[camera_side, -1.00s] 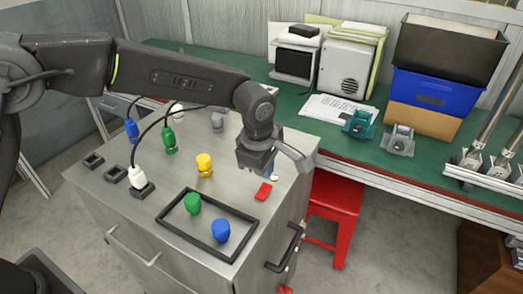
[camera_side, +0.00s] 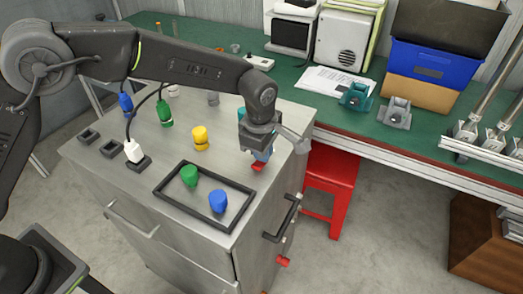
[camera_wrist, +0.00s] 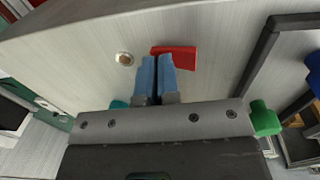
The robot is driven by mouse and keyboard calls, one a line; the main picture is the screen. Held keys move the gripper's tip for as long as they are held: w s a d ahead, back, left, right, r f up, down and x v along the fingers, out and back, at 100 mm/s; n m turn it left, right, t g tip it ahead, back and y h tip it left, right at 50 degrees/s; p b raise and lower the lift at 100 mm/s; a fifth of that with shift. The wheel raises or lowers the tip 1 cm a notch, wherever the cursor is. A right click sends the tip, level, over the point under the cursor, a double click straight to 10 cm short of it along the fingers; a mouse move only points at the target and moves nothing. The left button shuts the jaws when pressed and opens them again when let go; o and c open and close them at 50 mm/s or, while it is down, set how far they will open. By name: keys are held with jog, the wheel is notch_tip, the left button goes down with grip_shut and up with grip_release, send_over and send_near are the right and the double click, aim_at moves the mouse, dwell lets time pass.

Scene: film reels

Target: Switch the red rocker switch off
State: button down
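The red rocker switch (camera_side: 258,167) sits on the grey cabinet top, near its right edge. In the wrist view the switch (camera_wrist: 174,56) is a flat red block just beyond the fingertips, partly covered by the right finger. Which way it is tilted is not clear. My gripper (camera_side: 262,156) points down over the switch in the side view. In the wrist view its two blue fingers (camera_wrist: 157,64) are side by side with only a thin gap, and nothing shows between them. Whether a fingertip touches the switch cannot be told.
A black frame (camera_side: 160,191) with a green knob (camera_side: 189,175) and a blue knob (camera_side: 218,201) lies left of the switch. A yellow knob (camera_side: 200,136) stands behind. A small round metal button (camera_wrist: 124,58) is beside the switch. A red stool (camera_side: 331,180) stands right of the cabinet.

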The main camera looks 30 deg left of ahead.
aim_at(258, 167)
jog(key=shift+s+f, duration=0.3)
jog(key=shift+s, duration=0.05)
jog(key=shift+s+r, duration=0.1)
jog(key=shift+s, duration=0.6)
jog(key=shift+r, duration=0.15)
notch_tip(258, 167, up, 14)
jog(key=s, duration=0.1)
dwell(0.3)
jog(key=shift+d+r+t, duration=0.1)
jog(key=shift+d+t, duration=0.15)
jog(key=shift+t, duration=0.25)
